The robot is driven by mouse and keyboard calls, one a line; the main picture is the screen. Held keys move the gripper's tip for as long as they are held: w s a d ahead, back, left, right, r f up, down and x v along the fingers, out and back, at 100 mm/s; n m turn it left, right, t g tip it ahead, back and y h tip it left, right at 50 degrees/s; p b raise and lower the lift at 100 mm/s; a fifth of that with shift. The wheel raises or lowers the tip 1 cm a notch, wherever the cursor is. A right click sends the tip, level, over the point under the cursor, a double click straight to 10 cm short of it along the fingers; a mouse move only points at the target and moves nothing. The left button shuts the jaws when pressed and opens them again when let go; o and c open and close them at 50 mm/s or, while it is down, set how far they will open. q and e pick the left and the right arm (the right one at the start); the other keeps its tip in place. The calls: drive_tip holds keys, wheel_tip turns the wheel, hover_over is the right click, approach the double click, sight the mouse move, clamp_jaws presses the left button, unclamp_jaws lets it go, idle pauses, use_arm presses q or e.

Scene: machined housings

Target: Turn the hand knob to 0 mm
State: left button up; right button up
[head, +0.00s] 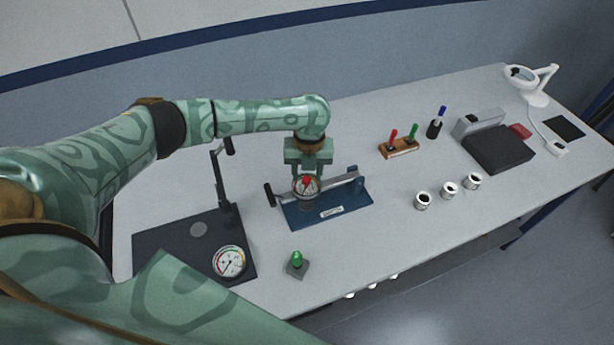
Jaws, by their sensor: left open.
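A blue fixture (350,208) with a grey bar and a white label stands near the middle of the bench. On it is a round dial-like knob (306,190) with a pale face and a red mark on top; its scale is too small to read. A black grip (269,195) sticks out at the fixture's left end. My left gripper (307,177) points down over the round knob, open, with its fingers at the knob's sides. I cannot tell whether they touch it. My right gripper is out of view.
A dark press base (165,245) with a column and dial gauge (229,261) stands left. A green-knobbed block (297,265) sits near the front edge.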

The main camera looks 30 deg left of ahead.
use_arm(q)
drive_tip(key=shift+f, duration=0.6)
clamp_jaws()
